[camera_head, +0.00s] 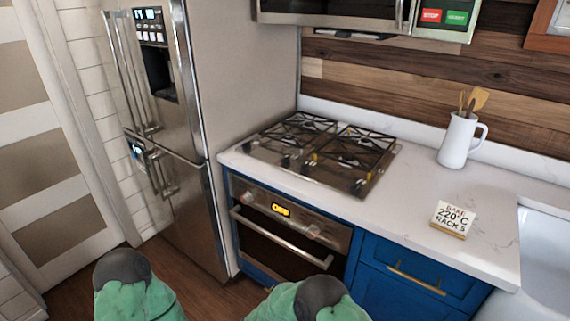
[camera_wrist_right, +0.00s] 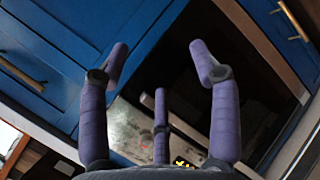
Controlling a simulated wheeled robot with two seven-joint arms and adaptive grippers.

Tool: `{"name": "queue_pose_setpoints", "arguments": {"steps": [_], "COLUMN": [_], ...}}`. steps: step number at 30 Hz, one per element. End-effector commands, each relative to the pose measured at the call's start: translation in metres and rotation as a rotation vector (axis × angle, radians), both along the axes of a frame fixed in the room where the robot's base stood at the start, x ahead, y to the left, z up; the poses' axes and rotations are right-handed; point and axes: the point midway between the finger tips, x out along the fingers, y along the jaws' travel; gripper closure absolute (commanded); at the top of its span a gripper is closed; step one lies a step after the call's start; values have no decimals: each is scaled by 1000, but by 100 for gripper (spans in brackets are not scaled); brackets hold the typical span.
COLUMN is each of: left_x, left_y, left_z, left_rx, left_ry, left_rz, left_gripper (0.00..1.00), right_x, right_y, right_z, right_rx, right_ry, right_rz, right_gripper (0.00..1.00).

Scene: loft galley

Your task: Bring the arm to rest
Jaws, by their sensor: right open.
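My right gripper (camera_wrist_right: 161,68) shows in the right wrist view. Its purple fingers are spread apart, with nothing between them. Beyond the fingers are blue cabinet fronts (camera_wrist_right: 90,30) and a dark oven door; the gripper looks apart from them. In the head view, two green arm parts of mine with dark rounded caps show at the bottom edge. Neither gripper shows in the head view, and my left gripper is out of sight.
The oven (camera_head: 283,235) with a lit display sits under the gas cooktop (camera_head: 320,153). A steel fridge (camera_head: 170,110) stands left. On the white counter (camera_head: 410,205) are a white jug (camera_head: 458,140) with wooden utensils and a small sign (camera_head: 453,219). A sink (camera_head: 545,255) is at right.

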Motion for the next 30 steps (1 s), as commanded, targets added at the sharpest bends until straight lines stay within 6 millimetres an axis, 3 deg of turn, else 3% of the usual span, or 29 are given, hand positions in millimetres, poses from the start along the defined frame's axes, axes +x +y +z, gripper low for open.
{"name": "queue_pose_setpoints", "arguments": {"steps": [3, 6, 9, 13, 16, 20, 24, 30], "left_x": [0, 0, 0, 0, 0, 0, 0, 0], "left_y": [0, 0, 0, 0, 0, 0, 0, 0], "left_z": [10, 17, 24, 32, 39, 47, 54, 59], "left_rx": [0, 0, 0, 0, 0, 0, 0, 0], "left_ry": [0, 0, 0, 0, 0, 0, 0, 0], "left_rz": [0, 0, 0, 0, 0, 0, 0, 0], "left_gripper": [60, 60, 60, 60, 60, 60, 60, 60], "right_x": [-56, -111, -161, -206, -224, -229, -224, -221], "right_y": [-27, -33, -27, -9, 4, 8, -7, -33], "right_z": [-37, -59, -67, -63, -52, -36, -23, -16], "right_rx": [122, 287, 482, 754, 952, 1153, 1251, 1258], "right_ry": [295, 521, 682, 782, 773, 667, 502, 351], "right_rz": [-73, -133, -191, -266, -323, -401, -473, -527], "right_gripper": [37, 37, 37, 37, 37, 37, 37, 37]}}
